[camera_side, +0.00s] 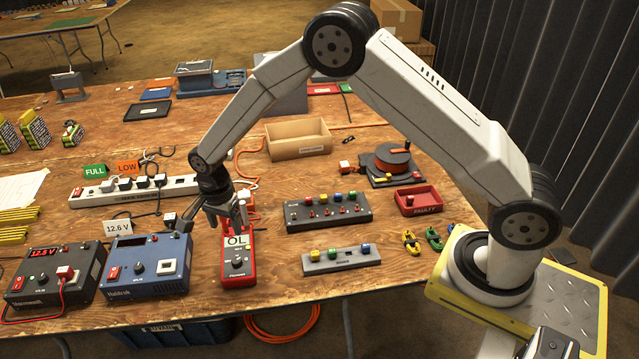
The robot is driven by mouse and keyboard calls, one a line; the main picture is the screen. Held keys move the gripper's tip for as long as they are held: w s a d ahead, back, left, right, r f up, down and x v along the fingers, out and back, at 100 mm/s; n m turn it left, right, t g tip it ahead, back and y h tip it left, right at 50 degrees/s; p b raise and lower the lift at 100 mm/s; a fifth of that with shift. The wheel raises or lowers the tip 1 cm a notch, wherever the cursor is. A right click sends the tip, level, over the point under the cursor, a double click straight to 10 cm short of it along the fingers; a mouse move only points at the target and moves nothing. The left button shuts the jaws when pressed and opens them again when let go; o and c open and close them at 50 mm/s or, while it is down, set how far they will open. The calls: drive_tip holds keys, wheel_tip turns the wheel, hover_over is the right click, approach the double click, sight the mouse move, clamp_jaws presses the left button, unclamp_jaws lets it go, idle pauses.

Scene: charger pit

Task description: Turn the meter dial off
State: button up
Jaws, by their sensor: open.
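The red multimeter (238,262) lies on the wooden table near its front edge. Its pale screen (237,241) reads "OL". Its dial (238,261) is on the face below the screen; the pointer's setting is too small to tell. My gripper (213,222) is open and points down at the meter's top left, above the gap between the meter and the blue charger. I see nothing between its fingers. Whether a finger touches the meter's upper edge I cannot tell.
A blue charger box (147,266) stands close left of the meter, with a dark charger (53,275) beyond it. A grey switch panel (327,212) and a smaller grey panel (341,258) lie to the right. A power strip (140,187) lies behind. The table's front edge is close.

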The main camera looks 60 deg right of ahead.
hover_over(236, 260)
drive_tip(key=shift+f, duration=2.2)
drive_tip(key=shift+f, duration=0.15)
drive_tip(key=shift+f, duration=3.75)
clamp_jaws()
